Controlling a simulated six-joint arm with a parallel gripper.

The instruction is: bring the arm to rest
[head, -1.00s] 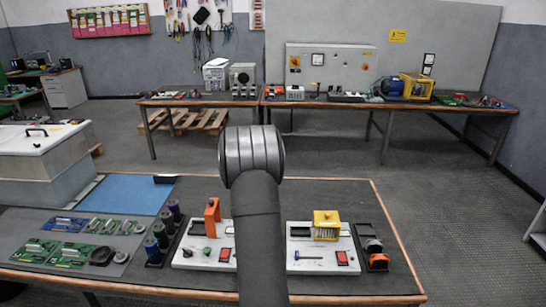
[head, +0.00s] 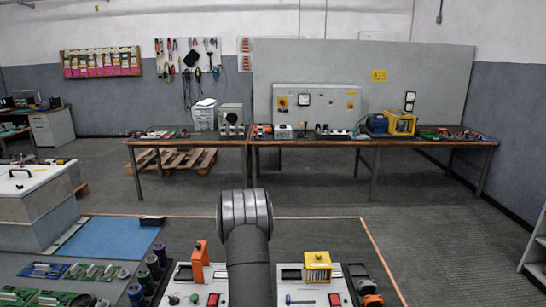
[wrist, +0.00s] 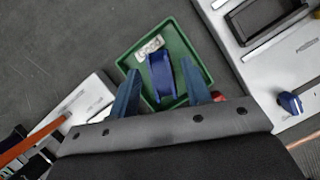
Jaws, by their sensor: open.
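My gripper (wrist: 158,67) shows in the wrist view with its two blue fingers apart. Below it is a green tray (wrist: 196,58) with a pale label (wrist: 149,48) that seems to read "Good". A blue part (wrist: 162,78) lies in the tray and appears between the fingers; I see no finger touching it. In the head view my arm's dark link and round grey joint stand in the middle over the near bench (head: 335,232). My gripper and the green tray are hidden there.
Two white panels, with an orange piece (head: 200,262) and a yellow block (head: 318,266), flank my arm. Green boards (head: 20,295) and dark cylinders (head: 153,267) stand at left, a blue mat (head: 110,238) behind them. Open floor (head: 310,190) separates a far bench (head: 320,142).

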